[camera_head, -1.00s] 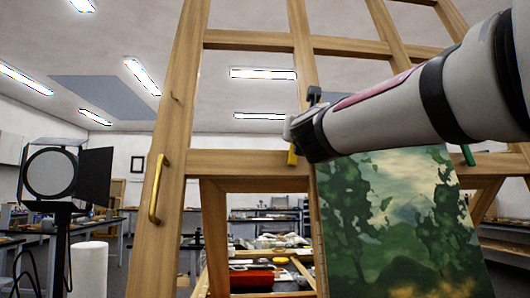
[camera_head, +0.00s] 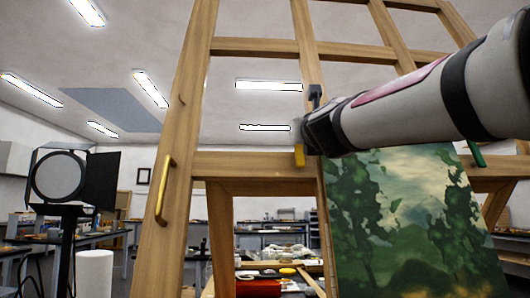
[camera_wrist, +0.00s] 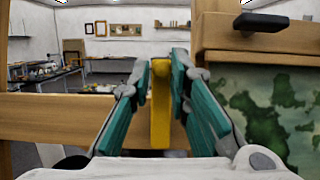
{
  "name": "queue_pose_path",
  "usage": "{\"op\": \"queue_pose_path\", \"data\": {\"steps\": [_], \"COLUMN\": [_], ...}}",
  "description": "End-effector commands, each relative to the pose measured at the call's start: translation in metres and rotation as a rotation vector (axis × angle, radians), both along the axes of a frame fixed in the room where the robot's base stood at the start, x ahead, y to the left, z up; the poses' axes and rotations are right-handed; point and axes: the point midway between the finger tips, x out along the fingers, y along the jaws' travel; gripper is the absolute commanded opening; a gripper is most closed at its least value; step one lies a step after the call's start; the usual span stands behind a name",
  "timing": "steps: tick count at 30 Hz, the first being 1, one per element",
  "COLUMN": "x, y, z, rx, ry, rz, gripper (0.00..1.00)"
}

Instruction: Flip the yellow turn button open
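The yellow turn button (camera_head: 299,156) is on the wooden easel-like frame, near the painting's upper left corner. In the wrist view the yellow turn button (camera_wrist: 160,105) is upright, in front of a horizontal wooden bar. My gripper (camera_wrist: 161,68) has teal-padded fingers, one on each side of the button. A narrow gap shows beside the button, and I cannot tell whether either pad touches it. In the head view my gripper (camera_head: 304,134) is at the button, with its fingers mostly hidden by my arm.
The painting (camera_head: 405,225) stands right of the button. A green turn button (camera_head: 476,154) is farther right. A dark piece (camera_head: 315,95) sticks out just above my gripper. A brass handle (camera_head: 164,190) is on the left post, and a studio lamp (camera_head: 58,177) stands at far left.

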Motion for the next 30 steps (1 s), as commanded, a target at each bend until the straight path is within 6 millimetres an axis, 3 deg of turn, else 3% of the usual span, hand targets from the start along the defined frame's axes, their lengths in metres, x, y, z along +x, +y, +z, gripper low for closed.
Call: {"op": "queue_pose_path", "data": {"steps": [14,30], "x": [-0.008,-0.098], "y": [0.0,0.001], "z": [0.0,-0.027], "rx": [0.001,0.002], "ry": [-0.004,-0.002], "rz": [-0.002,0.0], "gripper": [0.34,0.34]}}
